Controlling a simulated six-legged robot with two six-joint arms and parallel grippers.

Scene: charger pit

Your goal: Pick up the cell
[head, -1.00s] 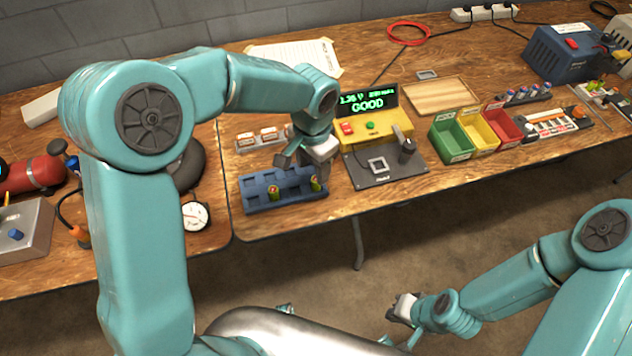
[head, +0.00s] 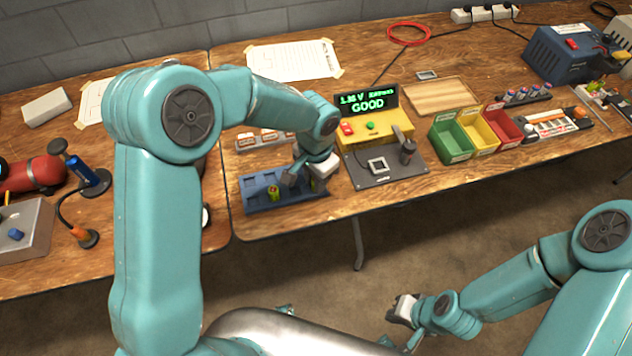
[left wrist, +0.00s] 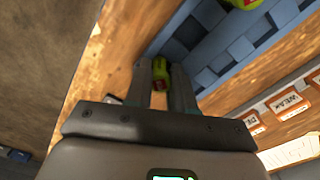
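The blue cell tray (head: 255,205) lies near the table's front edge. A green cell with a red mark (head: 273,192) stands in it, left of my left gripper (head: 304,184); part of this cell also shows in the left wrist view (left wrist: 243,4). My left gripper is low over the tray's right end, its fingers apart. In the left wrist view a second green cell (left wrist: 162,72) sits between the fingertips. Whether they touch it is unclear; the gripper hides it in the head view. My right gripper (head: 400,314) is empty, away from the table, and looks open.
The yellow tester (head: 380,128) reads GOOD, behind a dark plate (head: 385,168) right of the tray. Green (head: 452,137), yellow and red bins stand farther right. A row of labelled holders (head: 262,140) lies behind the tray. A wooden board (head: 440,96) lies behind the bins.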

